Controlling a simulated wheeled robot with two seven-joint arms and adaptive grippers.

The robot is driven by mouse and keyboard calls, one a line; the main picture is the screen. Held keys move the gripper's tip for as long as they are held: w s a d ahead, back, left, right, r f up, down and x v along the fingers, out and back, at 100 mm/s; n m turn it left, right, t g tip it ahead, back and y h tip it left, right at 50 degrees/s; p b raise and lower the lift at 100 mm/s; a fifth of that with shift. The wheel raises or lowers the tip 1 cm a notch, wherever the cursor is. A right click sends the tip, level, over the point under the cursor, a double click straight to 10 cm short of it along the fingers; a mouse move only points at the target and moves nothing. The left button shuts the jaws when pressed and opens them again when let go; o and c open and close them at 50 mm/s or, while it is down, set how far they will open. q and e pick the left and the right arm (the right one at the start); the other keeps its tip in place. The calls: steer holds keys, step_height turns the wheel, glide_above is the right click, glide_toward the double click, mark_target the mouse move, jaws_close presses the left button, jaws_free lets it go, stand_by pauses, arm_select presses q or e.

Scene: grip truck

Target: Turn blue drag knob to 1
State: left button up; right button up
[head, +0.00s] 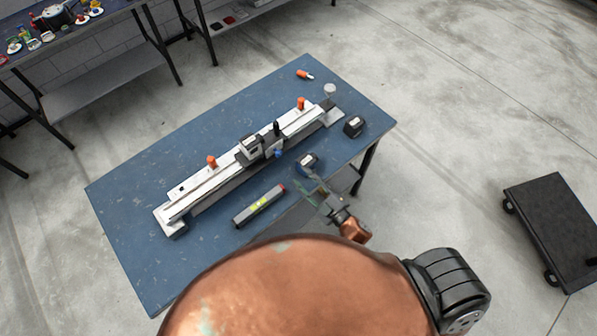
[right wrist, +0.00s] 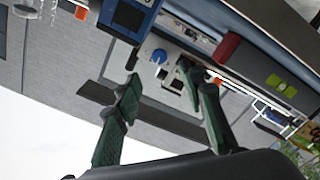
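The blue drag knob (head: 278,153) sits on the front side of a black and white carriage (head: 250,149), which rides on a long white rail fixture (head: 196,188) on the blue table. The knob also shows in the right wrist view (right wrist: 158,56), beyond and between the fingertips. My right gripper (head: 313,190) is over the table's front edge, right of the knob and apart from it. Its two green fingers (right wrist: 160,77) are spread with nothing between them. Numbers on the knob are too small to read. My left gripper is not in view.
A blue tape measure (head: 307,162) lies close to my right gripper, and a spirit level (head: 259,206) lies left of it. A black tape measure (head: 353,126) and an orange-handled tool (head: 304,74) lie farther right and back. A black cart (head: 553,228) stands on the floor at right.

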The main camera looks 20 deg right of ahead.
mark_target(280, 154)
steer(key=w+m+p, duration=0.1)
steer(key=m, duration=0.1)
steer(key=w+a+m+p, duration=0.1)
steer(key=w+m+p, duration=0.1)
steer(key=m, duration=0.1)
steer(key=w+a+r+m+p, duration=0.1)
steer(key=w+m, duration=0.1)
steer(key=m, duration=0.1)
steer(key=x, duration=0.7)
steer(key=shift+f, duration=0.2)
steer(key=shift+c, duration=0.6)
jaws_close()
